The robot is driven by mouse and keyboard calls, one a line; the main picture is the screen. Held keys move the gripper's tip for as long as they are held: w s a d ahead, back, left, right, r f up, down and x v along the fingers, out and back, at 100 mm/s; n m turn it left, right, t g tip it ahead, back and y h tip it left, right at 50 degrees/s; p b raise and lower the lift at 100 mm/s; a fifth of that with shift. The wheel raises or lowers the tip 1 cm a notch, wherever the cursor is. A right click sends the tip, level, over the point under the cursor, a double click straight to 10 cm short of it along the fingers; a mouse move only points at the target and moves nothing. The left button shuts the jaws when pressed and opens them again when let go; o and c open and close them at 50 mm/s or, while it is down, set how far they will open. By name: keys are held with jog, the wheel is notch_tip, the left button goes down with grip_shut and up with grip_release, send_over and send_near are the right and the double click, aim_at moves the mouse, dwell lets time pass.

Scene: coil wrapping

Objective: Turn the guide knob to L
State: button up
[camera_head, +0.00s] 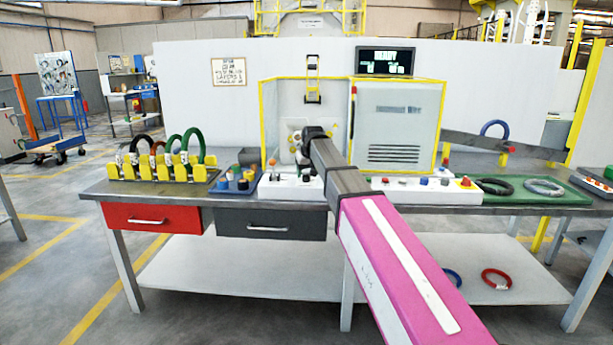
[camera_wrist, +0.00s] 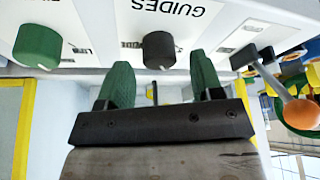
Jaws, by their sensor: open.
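The guide knob (camera_wrist: 159,50) is black and round, under the upside-down word GUIDES on a white panel (camera_wrist: 95,18) in the wrist view. A small light mark shows on the knob's lower edge; the small labels beside it are too blurred or cut off to read surely. My gripper (camera_wrist: 160,70) is open, with one green finger to each side of the knob in the picture. The fingers look apart from the knob; whether they reach around it I cannot tell. In the head view my arm hides much of the gripper and part of the white control box (camera_head: 283,190).
A green knob (camera_wrist: 38,46) sits left of the guide knob in the wrist view, and a lever with an orange ball (camera_wrist: 301,113) is close on the right. The head view shows a coil rack (camera_head: 160,172), a blue tray (camera_head: 235,188) and a green tray (camera_head: 570,196) on the bench.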

jog(key=shift+x, duration=0.8)
jog(key=c, duration=0.9)
jog(key=shift+m, duration=0.4)
jog(key=m+h, duration=0.2)
jog(key=m, duration=0.2)
jog(key=shift+a, duration=0.1)
jog(key=shift+m+h, duration=0.7)
jog(key=shift+m, duration=1.3)
